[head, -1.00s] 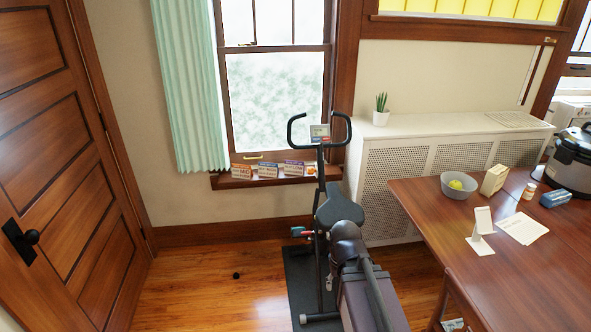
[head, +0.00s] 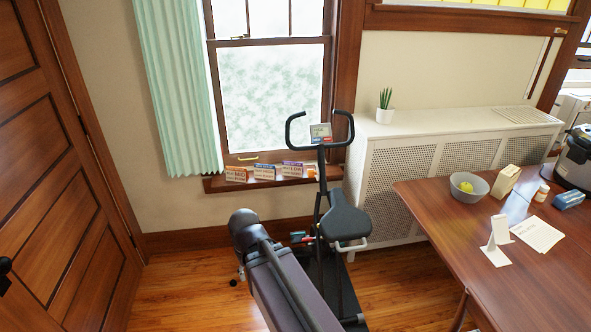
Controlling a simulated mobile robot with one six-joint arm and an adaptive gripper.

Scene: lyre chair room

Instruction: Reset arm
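My arm reaches up from the bottom of the head view, its dark rounded joint in front of the wall and floor left of the exercise bike. Only a small pale piece below that joint shows, perhaps part of my gripper (head: 240,268). The rest is hidden behind the arm, so I cannot tell whether it is open or shut, and I see nothing held. The exercise bike (head: 345,222) stands just right of the arm, its lower frame partly covered by it.
A wooden door (head: 60,190) is at left, with bare floor (head: 180,295) before it. Several small boxes (head: 265,171) stand on the windowsill. A white radiator cover (head: 400,165) bears a potted plant (head: 385,106). The wooden table (head: 480,255) at right holds a grey bowl (head: 468,187) and other items.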

